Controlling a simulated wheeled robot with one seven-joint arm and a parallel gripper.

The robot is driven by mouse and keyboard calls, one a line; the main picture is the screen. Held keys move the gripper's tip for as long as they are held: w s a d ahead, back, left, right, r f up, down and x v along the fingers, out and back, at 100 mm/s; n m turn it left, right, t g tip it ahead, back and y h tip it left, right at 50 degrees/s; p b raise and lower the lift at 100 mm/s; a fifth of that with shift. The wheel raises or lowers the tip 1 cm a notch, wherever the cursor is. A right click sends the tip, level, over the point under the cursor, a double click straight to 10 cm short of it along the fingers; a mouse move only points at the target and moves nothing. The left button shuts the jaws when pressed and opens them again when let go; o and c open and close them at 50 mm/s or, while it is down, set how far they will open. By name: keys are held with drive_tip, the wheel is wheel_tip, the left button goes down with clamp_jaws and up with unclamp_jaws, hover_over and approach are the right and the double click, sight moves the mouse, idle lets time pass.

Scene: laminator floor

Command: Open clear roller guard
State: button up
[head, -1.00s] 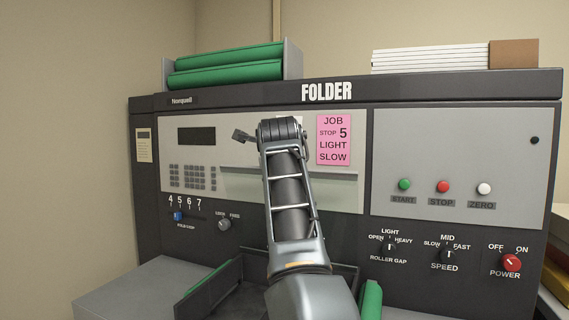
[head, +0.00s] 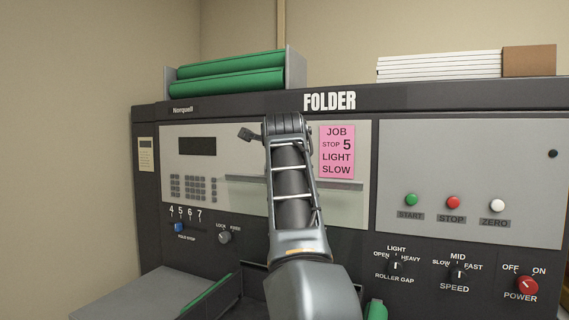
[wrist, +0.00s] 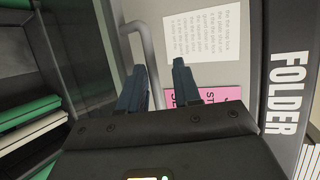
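The clear roller guard (head: 241,160) shows as a faint pale panel on the front of the folder, with a grey strip (head: 338,184) along its lower part. My arm covers the middle of it in the head view. In the wrist view a grey metal bar handle (wrist: 141,38) bends down toward my gripper (wrist: 160,85). My gripper's two dark fingers are apart and empty. The bar runs into the gap beside the left finger; I cannot tell how deep it sits or whether it touches.
A pink job card (head: 337,151) and a white printed sheet (wrist: 202,36) are behind the gripper. Green rollers (head: 228,72) and a paper stack (head: 440,66) sit on top. Start, stop and zero buttons (head: 453,202) and knobs are at right. A dark tray (head: 235,298) lies below.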

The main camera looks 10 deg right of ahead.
drive_tip(key=shift+o, duration=0.3)
drive_tip(key=shift+f, duration=0.2)
drive_tip(key=shift+s, duration=0.1)
drive_tip(key=shift+s, duration=0.25)
drive_tip(key=b+v, duration=0.2)
drive_tip(key=v, duration=0.5)
drive_tip(key=shift+r, duration=0.15)
